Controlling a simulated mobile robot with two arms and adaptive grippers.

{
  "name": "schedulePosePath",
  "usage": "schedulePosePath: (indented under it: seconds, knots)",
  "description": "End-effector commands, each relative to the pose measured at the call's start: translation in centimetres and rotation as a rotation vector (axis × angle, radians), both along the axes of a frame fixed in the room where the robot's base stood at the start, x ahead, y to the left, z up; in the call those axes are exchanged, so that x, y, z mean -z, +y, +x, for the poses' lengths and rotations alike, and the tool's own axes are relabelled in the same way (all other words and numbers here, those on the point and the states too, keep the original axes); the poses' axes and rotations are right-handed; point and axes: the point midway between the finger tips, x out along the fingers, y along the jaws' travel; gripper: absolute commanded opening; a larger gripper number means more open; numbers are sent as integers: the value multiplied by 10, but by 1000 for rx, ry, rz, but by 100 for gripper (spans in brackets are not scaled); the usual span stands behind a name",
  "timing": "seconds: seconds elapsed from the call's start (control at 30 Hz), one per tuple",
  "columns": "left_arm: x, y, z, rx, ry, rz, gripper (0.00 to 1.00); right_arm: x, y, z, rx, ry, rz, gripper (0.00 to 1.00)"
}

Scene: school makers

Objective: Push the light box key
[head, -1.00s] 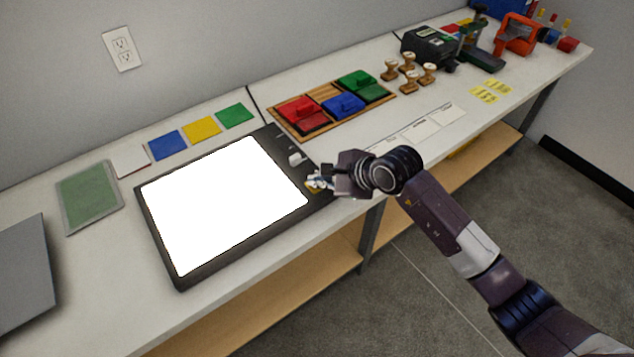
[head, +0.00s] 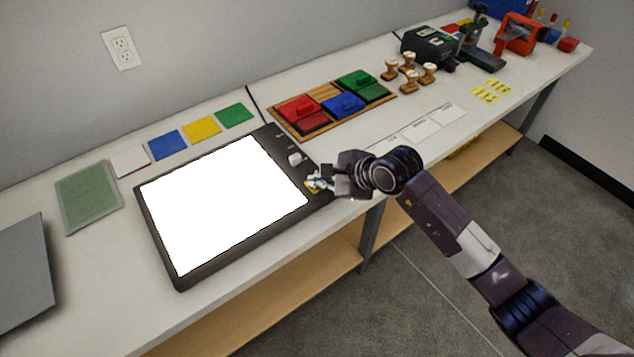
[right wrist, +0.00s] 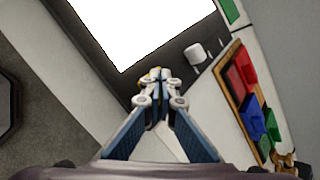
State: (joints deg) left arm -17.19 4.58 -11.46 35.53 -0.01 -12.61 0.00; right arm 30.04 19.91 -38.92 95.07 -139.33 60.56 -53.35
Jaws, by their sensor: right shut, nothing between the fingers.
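The light box (head: 163,262) is a flat dark slab on the bench with a brightly lit white panel (head: 222,203). Its dark right strip carries a white knob (head: 295,159) and a small yellow key (head: 311,188). My right gripper (head: 317,182) is shut and empty, its fingertips at the yellow key and partly hiding it. In the right wrist view, a sliver of the yellow key (right wrist: 155,71) shows just beyond the fingertips (right wrist: 158,78); I cannot tell whether they touch. The white knob (right wrist: 195,54) is beside them. My left gripper is not in view.
Coloured cards (head: 201,129) lie along the wall side. Wooden stamps (head: 409,80) stand farther right. The bench's front edge is close under my right gripper.

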Motion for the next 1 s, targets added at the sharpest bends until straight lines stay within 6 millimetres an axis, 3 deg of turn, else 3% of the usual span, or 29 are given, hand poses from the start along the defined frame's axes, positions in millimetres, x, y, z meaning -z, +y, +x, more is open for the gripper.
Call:
schedulePosePath:
  seconds: [0.47, 1.0]
  knots:
    - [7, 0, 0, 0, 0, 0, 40, 8, -1, 0, 0, 2, -2, 0]
    - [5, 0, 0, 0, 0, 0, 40, -1, -1, 0, 1, 2, -1, 0]
